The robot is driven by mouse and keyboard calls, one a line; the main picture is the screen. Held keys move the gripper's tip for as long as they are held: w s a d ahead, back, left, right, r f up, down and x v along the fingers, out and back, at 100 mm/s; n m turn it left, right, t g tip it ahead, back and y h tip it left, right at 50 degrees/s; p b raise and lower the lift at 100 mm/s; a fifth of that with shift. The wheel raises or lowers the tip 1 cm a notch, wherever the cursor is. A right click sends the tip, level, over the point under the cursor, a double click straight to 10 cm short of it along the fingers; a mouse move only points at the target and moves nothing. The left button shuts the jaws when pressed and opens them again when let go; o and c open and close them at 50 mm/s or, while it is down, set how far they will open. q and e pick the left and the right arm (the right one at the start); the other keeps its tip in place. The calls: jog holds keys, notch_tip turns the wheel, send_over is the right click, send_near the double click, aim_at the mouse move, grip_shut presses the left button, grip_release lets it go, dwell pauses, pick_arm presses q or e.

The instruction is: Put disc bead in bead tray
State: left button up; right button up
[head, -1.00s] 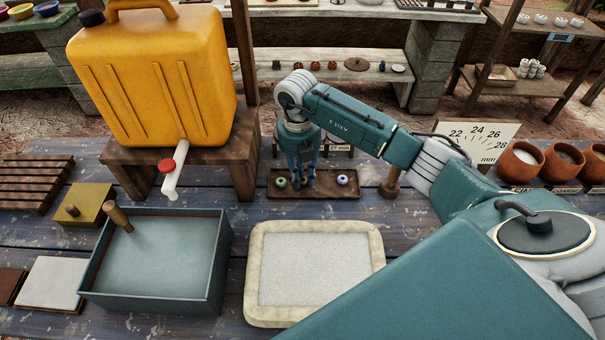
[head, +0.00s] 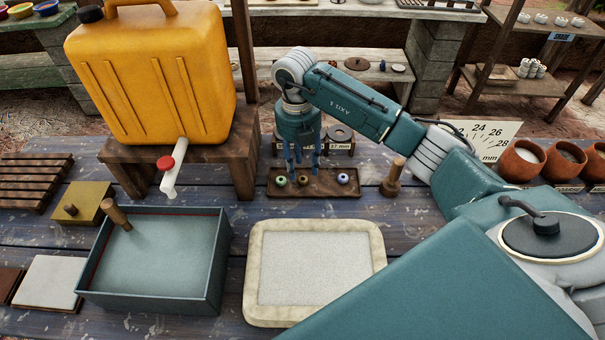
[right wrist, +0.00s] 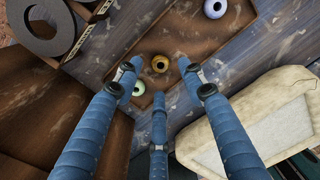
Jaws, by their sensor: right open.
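The bead tray (head: 326,191) is a shallow brown tray on the blue plank table in the head view; it also shows in the right wrist view (right wrist: 188,38). Three beads lie in it: a green one (head: 281,181) at left, a brownish-yellow one (head: 303,180) in the middle and a pale violet one (head: 343,179) at right. I cannot tell for sure which is the disc bead. My right gripper (head: 302,167) is open and empty just above the tray's left half. In the right wrist view its fingers surround the yellow bead (right wrist: 160,63) without holding it. My left gripper is not in view.
A yellow jerrycan (head: 150,80) with a tap stands on a wooden stand left of the tray. A wooden peg (head: 393,178) stands to the right. In front are a blue-grey box (head: 160,300) and a pale framed slab (head: 315,313). Ring gauges (head: 341,134) stand behind.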

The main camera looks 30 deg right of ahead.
aim_at(301, 178)
notch_tip(301, 178, up, 8)
jog(key=shift+a+b, duration=0.15)
jog(key=shift+b, duration=0.25)
jog(key=shift+w, duration=0.1)
